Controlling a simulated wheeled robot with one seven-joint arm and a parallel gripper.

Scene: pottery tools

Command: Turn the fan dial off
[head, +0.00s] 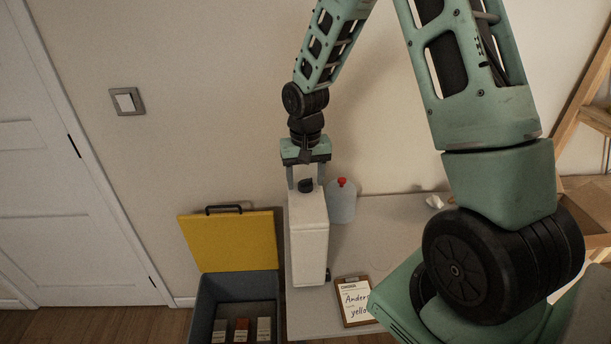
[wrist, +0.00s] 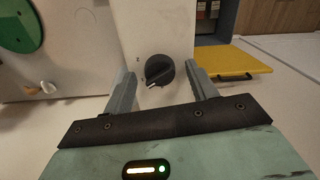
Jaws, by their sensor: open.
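The fan dial is a black round knob (wrist: 160,71) on the pale face of a white box-shaped housing (wrist: 152,28). In the head view the dial (head: 305,186) sits on top of the tall white housing (head: 309,240). In the wrist view a light pointer mark on the dial faces the lower left, near small printed marks. My gripper (head: 306,184) is open, pointing down, with one finger on each side of the dial. In the wrist view my gripper (wrist: 165,85) shows a gap between each finger and the dial.
The housing stands on a pale table (head: 385,225). Beside it are a clear container with a red top (head: 341,198) and a clipboard with writing (head: 353,300). A grey bin (head: 207,305) with a raised yellow lid (head: 235,240) stands to the left. A wall switch (head: 127,101) is farther left.

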